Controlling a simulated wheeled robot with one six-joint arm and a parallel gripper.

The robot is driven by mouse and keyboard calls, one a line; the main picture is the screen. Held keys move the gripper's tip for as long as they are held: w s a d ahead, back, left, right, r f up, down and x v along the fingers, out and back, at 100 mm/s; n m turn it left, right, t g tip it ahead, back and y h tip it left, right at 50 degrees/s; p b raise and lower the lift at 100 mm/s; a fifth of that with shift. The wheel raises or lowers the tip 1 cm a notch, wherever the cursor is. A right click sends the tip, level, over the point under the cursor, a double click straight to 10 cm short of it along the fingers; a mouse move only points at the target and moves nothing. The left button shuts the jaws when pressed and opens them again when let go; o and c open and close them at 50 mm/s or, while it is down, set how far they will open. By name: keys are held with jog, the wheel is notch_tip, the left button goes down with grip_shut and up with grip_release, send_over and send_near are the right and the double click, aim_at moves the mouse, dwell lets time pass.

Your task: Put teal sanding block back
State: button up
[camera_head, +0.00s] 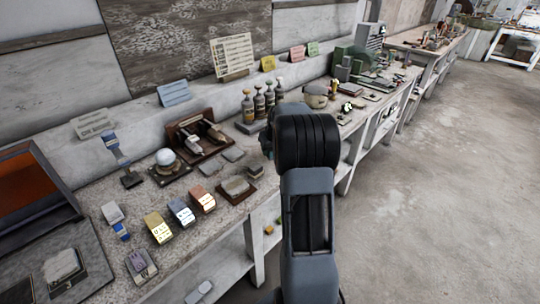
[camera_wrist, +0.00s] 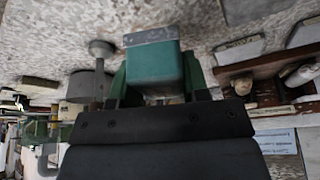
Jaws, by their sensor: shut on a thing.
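The teal sanding block (camera_wrist: 154,68) shows in the wrist view with a grey face along its upper edge. My gripper (camera_wrist: 157,84) is shut on it, with a green finger on each side of the block. The block appears held above the speckled bench top (camera_wrist: 150,15), but the gap is hard to judge. In the head view my arm covers the block and most of my gripper.
Yellow (camera_head: 158,229) and orange (camera_head: 203,201) blocks sit near the front edge. Open floor (camera_head: 430,200) lies at right.

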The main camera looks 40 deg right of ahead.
aim_at(270, 155)
jog(key=shift+w+d+f, duration=0.15)
jog(key=shift+w+f, duration=0.4)
jog(key=shift+f, duration=1.55)
jog(key=shift+f, duration=0.2)
jog(key=o, duration=1)
jog(key=shift+r, duration=0.1)
